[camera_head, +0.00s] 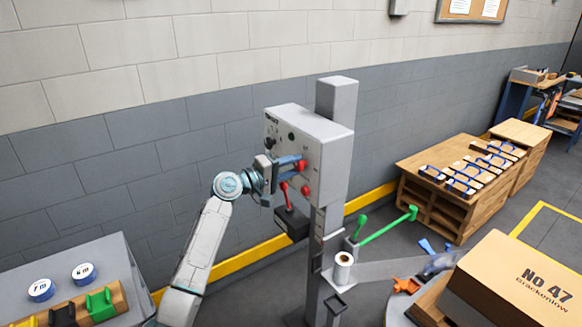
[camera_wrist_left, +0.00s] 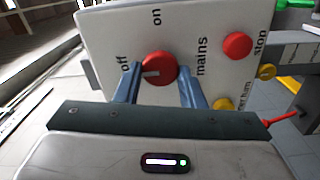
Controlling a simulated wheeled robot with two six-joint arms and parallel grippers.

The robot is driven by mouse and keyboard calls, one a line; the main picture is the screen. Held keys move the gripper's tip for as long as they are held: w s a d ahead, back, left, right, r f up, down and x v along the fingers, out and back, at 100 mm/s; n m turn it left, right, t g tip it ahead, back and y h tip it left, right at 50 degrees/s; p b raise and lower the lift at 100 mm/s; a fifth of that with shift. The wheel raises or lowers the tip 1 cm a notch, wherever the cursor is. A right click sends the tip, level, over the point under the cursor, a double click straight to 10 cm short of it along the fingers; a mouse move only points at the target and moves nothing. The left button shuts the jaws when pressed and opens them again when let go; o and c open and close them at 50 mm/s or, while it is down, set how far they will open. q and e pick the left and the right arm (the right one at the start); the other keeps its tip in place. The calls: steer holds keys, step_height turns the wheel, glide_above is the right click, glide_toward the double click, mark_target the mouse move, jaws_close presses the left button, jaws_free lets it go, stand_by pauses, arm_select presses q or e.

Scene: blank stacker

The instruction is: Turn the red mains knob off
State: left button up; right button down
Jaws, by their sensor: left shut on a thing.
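The red mains knob (camera_wrist_left: 160,67) is on the pale control box, between the "off" and "on" labels. Its white pointer mark lies toward the "off" side. My left gripper (camera_wrist_left: 157,80) has its blue fingers on either side of the knob and is shut on it. In the head view the left gripper (camera_head: 289,166) reaches the box face from the left, and the knob (camera_head: 301,165) shows red at its fingertips. My right gripper is not in view.
The control box (camera_head: 323,140) stands on a grey post. A red-handled lever (camera_head: 285,195) is just below the gripper. A cardboard box (camera_head: 500,265) stands at the lower right.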

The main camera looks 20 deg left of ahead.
arm_select(q)
steer(key=o, duration=1)
steer(key=shift+b+v, duration=1.95)
steer(key=shift+v, duration=3.5)
steer(key=shift+f, duration=0.1)
